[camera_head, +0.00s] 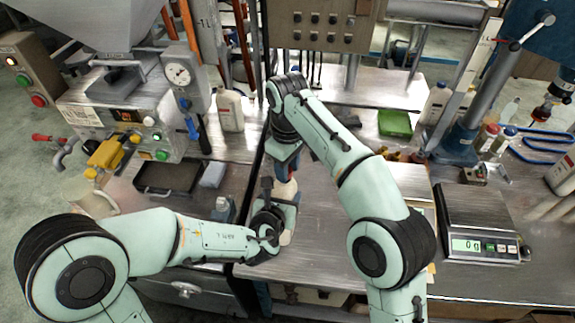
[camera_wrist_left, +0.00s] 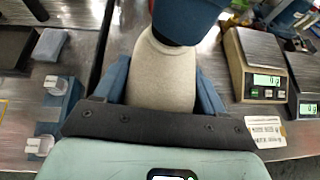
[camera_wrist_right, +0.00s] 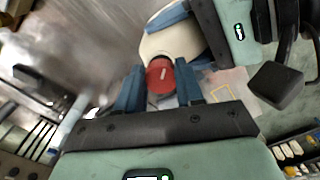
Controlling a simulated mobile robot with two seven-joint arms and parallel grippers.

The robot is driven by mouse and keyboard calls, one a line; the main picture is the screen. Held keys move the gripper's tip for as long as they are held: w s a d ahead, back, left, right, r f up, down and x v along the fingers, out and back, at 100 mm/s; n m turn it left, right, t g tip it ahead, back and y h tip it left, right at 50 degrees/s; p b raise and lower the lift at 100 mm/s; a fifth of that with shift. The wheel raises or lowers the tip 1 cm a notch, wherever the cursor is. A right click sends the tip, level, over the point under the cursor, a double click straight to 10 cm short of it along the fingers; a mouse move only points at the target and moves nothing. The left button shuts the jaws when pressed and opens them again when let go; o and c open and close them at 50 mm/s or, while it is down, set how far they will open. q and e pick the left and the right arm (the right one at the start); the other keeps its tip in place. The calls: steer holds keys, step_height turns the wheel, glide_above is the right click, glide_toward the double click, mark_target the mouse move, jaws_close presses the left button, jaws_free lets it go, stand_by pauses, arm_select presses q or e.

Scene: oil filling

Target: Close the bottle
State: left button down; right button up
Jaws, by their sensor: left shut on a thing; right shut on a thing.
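A cream-coloured bottle (camera_wrist_left: 162,78) stands upright over the metal bench, between my two grippers. My left gripper (camera_wrist_left: 162,95) is shut on its body, with one blue finger on each side. My right gripper (camera_wrist_right: 160,85) is above it in the head view and shut on the red cap (camera_wrist_right: 160,75). In the right wrist view the cap lies over the bottle's top, in line with the bottle. The right gripper hides the bottle's neck in the left wrist view, and I cannot tell how tightly the cap sits. In the head view the bottle (camera_head: 285,190) is mostly hidden by the grippers.
A scale (camera_head: 476,222) reading 0 g stands at the right. A filling machine (camera_head: 130,110) with a gauge and a dark tray (camera_head: 167,177) is at the left. Another bottle (camera_head: 230,108) stands behind, and a green tray (camera_head: 395,124) lies at the back. Bare bench lies right of the grippers.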

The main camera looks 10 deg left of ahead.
steer(key=shift+f, duration=0.55)
